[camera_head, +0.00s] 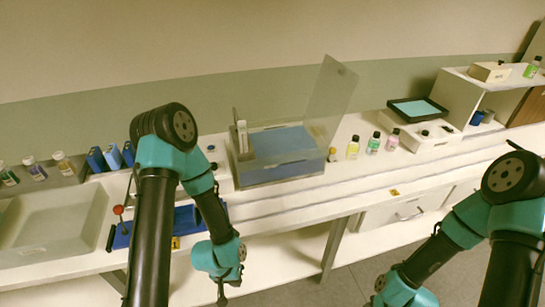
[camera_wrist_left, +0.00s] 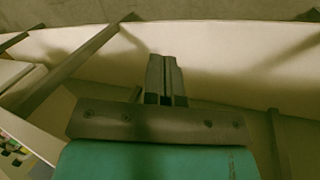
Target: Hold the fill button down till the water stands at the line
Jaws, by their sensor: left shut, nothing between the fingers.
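A clear tank (camera_head: 250,177) with blue water-like content stands at the middle back of the bench, its clear lid (camera_head: 333,95) tilted up. I cannot make out a fill line on it. My left gripper (camera_head: 221,300) hangs low in front of the bench, well away from the tank, partly cut by the lower edge. In the left wrist view its fingers (camera_wrist_left: 166,65) are together and empty. My right gripper is out of frame below.
Yellow (camera_head: 353,150), green (camera_head: 374,146) and pink (camera_head: 392,143) bottles stand right of the tank. A dark tray (camera_head: 400,106) sits on a white device further right. A grey basin (camera_head: 95,215) is at left. The bench front strip is mostly clear.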

